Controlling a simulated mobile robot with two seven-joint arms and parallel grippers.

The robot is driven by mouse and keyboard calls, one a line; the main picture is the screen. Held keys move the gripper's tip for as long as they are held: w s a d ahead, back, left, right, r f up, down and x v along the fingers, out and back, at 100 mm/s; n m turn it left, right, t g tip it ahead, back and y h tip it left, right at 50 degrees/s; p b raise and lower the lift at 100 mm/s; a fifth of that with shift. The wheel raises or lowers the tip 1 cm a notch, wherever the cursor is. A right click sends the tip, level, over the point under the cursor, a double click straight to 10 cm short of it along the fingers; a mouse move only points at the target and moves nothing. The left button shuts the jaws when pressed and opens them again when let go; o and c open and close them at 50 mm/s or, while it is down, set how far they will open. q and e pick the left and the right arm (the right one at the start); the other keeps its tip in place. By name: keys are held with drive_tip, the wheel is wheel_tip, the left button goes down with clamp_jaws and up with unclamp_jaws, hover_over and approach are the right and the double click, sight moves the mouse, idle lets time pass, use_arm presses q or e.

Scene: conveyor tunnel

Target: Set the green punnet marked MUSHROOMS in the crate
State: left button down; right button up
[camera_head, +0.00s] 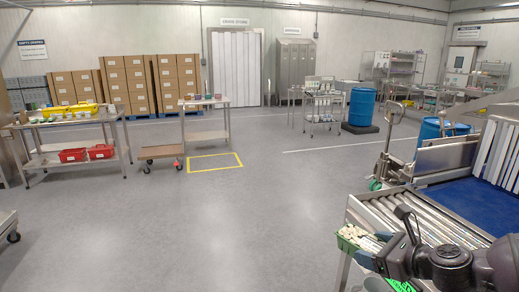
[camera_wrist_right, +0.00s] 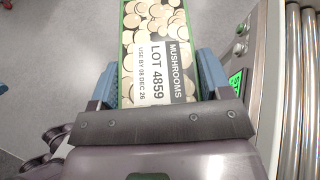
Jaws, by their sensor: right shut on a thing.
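The green punnet (camera_wrist_right: 160,52) fills the upper middle of the right wrist view, with pale round mushrooms and a white label reading MUSHROOMS, LOT 4859. My right gripper (camera_wrist_right: 158,82) is shut on it, one blue finger pad along each long side. In the head view the punnet (camera_head: 352,238) shows at lower right, held by my right gripper (camera_head: 378,246) beside the near end of the roller conveyor. No crate shows close to the punnet; red bins (camera_head: 73,155) sit on a far-left table's lower shelf.
The roller conveyor (camera_head: 425,220) and its metal frame are close on the right. A pallet jack (camera_head: 388,150) stands beyond. The floor left of the conveyor is clear.

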drive_tip(key=shift+s+d+f+m+t+h, duration=0.1)
drive_tip(key=shift+s+f+m+t+h, duration=0.15)
drive_tip(key=shift+m+h, duration=0.2)
drive_tip(key=shift+s+d+f+m+t+h, duration=0.1)
drive_tip(key=shift+s+m+t+h, duration=0.15)
drive_tip(key=shift+m+h, duration=0.2)
drive_tip(key=shift+s+d+f+m+t+h, duration=0.5)
drive_tip(key=shift+s+d+f+m+h, duration=1.2)
drive_tip(key=shift+s+m+h, duration=1.6)
use_arm(q)
drive_tip(key=b+x, duration=0.1)
drive_tip(key=b, duration=0.2)
drive_tip(key=shift+w+d+f, duration=0.1)
drive_tip(key=shift+w+f, duration=0.15)
drive_tip(key=shift+f, duration=0.1)
use_arm(e)
drive_tip(key=s+a+f+n+y, duration=0.1)
drive_tip(key=a+f, duration=0.2)
drive_tip(key=a, duration=0.6)
drive_tip(key=shift+a+f+n, duration=0.15)
drive_tip(key=shift+f+n, duration=0.1)
drive_tip(key=shift+n, duration=0.05)
use_arm(q)
drive_tip(key=shift+d+f, duration=0.1)
use_arm(e)
drive_tip(key=shift+d, duration=0.25)
